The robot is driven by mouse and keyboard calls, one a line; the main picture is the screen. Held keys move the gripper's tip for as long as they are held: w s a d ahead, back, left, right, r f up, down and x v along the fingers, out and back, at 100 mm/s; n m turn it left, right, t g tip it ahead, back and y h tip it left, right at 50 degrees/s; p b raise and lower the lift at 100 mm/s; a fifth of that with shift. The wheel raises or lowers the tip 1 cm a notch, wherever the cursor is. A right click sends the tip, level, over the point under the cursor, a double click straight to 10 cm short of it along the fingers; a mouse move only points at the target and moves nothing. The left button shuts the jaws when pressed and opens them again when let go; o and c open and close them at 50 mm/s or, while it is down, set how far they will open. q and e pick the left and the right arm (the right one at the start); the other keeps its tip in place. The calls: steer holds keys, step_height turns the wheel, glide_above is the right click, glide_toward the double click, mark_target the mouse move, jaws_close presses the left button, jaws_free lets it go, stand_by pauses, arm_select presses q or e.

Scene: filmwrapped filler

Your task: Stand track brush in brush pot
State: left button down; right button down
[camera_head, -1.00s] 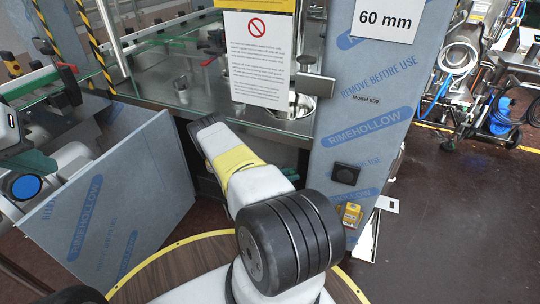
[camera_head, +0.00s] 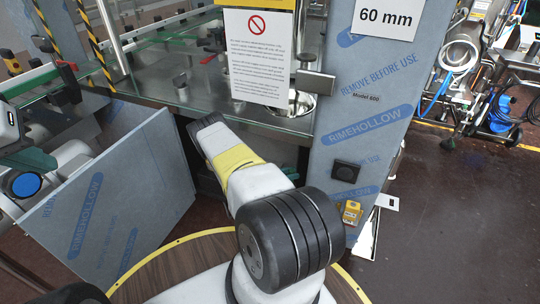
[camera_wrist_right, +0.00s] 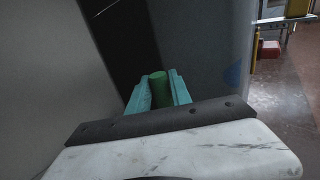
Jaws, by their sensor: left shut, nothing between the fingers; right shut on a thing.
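My right gripper (camera_wrist_right: 158,92) has teal fingers shut on a green cylindrical piece (camera_wrist_right: 158,88), which looks like part of the track brush, in the right wrist view. The rest of the brush is hidden. In the head view my right forearm covers most of that hand. My left gripper (camera_head: 34,160), with teal fingers, is shut and empty at the left, beside the leaning panel. A small metal cup (camera_head: 181,82) stands on the glass-topped bench, and a round metal vessel (camera_head: 297,103) is partly behind the notice. I cannot tell which is the brush pot.
A film-wrapped panel (camera_head: 120,200) leans at the left. A film-wrapped column (camera_head: 365,110) stands at the right with a yellow box (camera_head: 351,212) low on it. A hanging notice (camera_head: 262,55) hides part of the bench.

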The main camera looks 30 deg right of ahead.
steer(key=c, duration=1.1)
jaws_free()
steer(key=shift+a, duration=0.1)
steer(key=v, duration=0.7)
steer(key=shift+a, duration=0.3)
